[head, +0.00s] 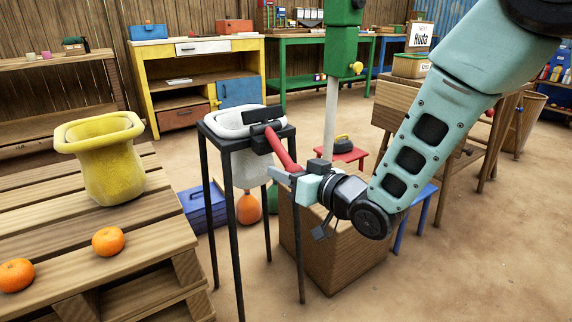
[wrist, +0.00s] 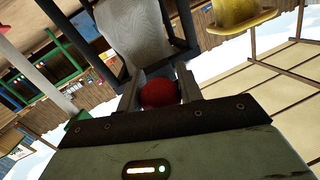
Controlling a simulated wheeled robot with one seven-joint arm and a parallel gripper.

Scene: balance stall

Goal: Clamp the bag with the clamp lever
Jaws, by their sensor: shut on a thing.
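The bag (head: 240,121) is pale grey-white and hangs in a black four-legged stand (head: 232,146), its rim folded over the top. In the wrist view the grey bag (wrist: 140,38) is beyond my fingers. The clamp lever (head: 284,149) is a red bar sloping down to the right from a dark clamp piece (head: 262,117) at the stand's right front edge. My gripper (head: 297,170) is shut on the lever's lower end. In the wrist view the lever's round red end (wrist: 158,94) sits between both fingers. Whether the clamp piece presses on the bag cannot be told.
A yellow sack-like pot (head: 107,170) and two oranges (head: 108,241) are on the slatted pallet table (head: 150,245) at left. A wooden crate (head: 340,255) stands close behind and below my gripper. A green post with a white pole (head: 331,115) rises behind.

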